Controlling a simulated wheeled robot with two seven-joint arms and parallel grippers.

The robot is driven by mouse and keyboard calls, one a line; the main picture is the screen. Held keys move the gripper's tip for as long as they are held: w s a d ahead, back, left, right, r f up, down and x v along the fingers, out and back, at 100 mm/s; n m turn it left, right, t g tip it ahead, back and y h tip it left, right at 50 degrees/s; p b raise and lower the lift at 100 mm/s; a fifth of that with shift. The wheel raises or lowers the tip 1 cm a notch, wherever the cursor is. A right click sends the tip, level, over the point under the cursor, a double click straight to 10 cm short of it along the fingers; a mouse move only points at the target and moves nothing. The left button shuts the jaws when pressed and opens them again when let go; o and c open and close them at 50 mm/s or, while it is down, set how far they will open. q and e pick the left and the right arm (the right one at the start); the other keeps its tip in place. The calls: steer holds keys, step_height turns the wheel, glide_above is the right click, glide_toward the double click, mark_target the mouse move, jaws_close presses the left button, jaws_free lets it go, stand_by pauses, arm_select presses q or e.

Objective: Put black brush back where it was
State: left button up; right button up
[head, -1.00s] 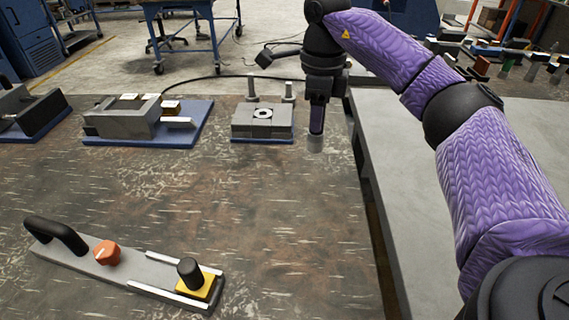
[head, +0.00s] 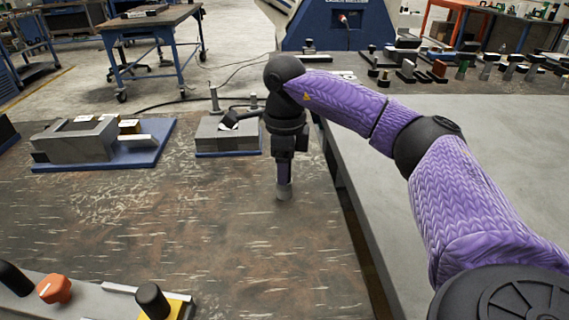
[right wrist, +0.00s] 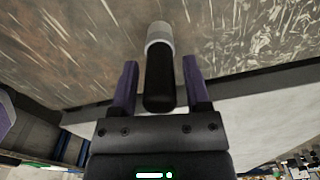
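The black brush (right wrist: 159,80) has a black cylindrical handle and a pale grey tip. In the right wrist view it lies between the two purple fingers of my right gripper (right wrist: 159,62), its tip sticking out past them. In the head view my right gripper (head: 284,180) points straight down over the table, near its right edge. The brush's grey tip (head: 283,193) shows just below the fingers; I cannot tell whether it touches the table. The brush has travelled with the gripper. The fingers hide most of the handle in the head view. My left gripper is not in view.
A small grey fixture (head: 215,138) on a blue base, with upright pins, stands behind and left of my gripper. A larger grey block (head: 78,142) on a blue plate is farther left. A grey fixture with an orange knob (head: 55,289) lies front left. The middle tabletop (head: 150,220) is clear.

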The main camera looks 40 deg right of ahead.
steer(key=shift+o, duration=0.3)
steer(key=shift+r, duration=0.15)
step_height(320, 180, up, 12)
steer(key=p, duration=0.6)
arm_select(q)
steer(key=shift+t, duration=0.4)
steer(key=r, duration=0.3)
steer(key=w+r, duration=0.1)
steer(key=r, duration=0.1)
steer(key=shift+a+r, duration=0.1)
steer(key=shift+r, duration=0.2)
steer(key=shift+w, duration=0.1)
